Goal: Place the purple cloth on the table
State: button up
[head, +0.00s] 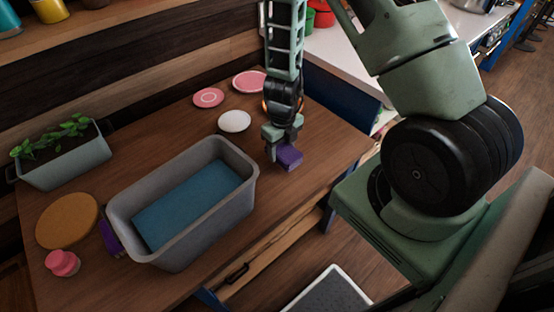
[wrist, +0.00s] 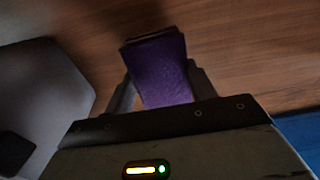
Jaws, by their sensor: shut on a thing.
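A folded purple cloth (head: 289,157) is between the fingers of my gripper (head: 279,145), on the right part of the wooden table (head: 225,235). In the wrist view the purple cloth (wrist: 165,70) stands out from between the two fingers of my gripper (wrist: 158,88), which is shut on it. The cloth is at or just above the table top; I cannot tell whether it touches. Its gripped end is partly hidden.
A grey bin (head: 245,200) with a blue bottom stands left of my gripper. A purple thing (head: 109,236) shows at the bin's left side. A white round thing (head: 234,121) and pink plates (head: 208,97) lie behind. A planter (head: 70,165) stands far left. Bare table lies right of the bin.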

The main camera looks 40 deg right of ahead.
aim_at(282, 158)
jog(key=shift+f, duration=2.45)
jog(key=o, duration=0.9)
